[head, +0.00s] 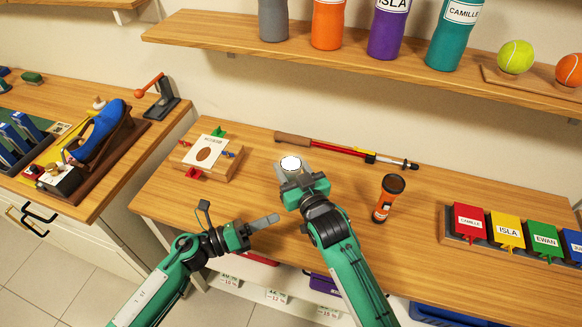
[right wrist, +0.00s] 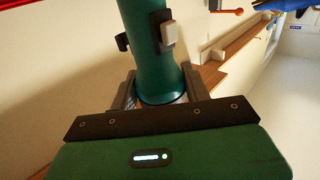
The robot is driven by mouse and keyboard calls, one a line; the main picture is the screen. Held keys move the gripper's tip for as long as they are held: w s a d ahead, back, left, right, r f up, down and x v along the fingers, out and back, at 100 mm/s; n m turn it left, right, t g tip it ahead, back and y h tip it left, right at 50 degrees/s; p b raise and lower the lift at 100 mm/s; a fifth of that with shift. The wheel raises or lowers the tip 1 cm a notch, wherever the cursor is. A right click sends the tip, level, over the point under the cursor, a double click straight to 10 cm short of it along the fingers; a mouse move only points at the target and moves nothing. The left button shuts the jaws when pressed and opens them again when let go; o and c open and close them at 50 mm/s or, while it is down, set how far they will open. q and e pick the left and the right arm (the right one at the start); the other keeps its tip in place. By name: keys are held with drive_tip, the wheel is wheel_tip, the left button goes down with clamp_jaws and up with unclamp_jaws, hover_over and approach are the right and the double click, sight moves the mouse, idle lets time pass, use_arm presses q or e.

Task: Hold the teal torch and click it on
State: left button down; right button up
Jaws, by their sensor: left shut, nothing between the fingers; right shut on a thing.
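My right gripper (head: 302,184) is shut on the teal torch, holding it above the table. In the head view the torch (head: 290,163) shows mostly as a bright white round end with a dark rim; I cannot tell whether it is lit. In the right wrist view the torch's teal body (right wrist: 146,60) rises between the fingers of the gripper (right wrist: 160,92). A pale switch-like block (right wrist: 170,34) sits on its right side and a dark part (right wrist: 122,42) on its left. My left gripper (head: 272,220) is shut and empty, lower left of the torch and apart from it.
An orange torch (head: 388,198) stands upright on the table right of my right arm. A red telescopic pole (head: 345,150) lies behind. A wooden box (head: 208,158) is at left, coloured name tags (head: 507,232) at right. A shelf (head: 350,52) with bottles is above.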

drive_tip(key=o, duration=1.1)
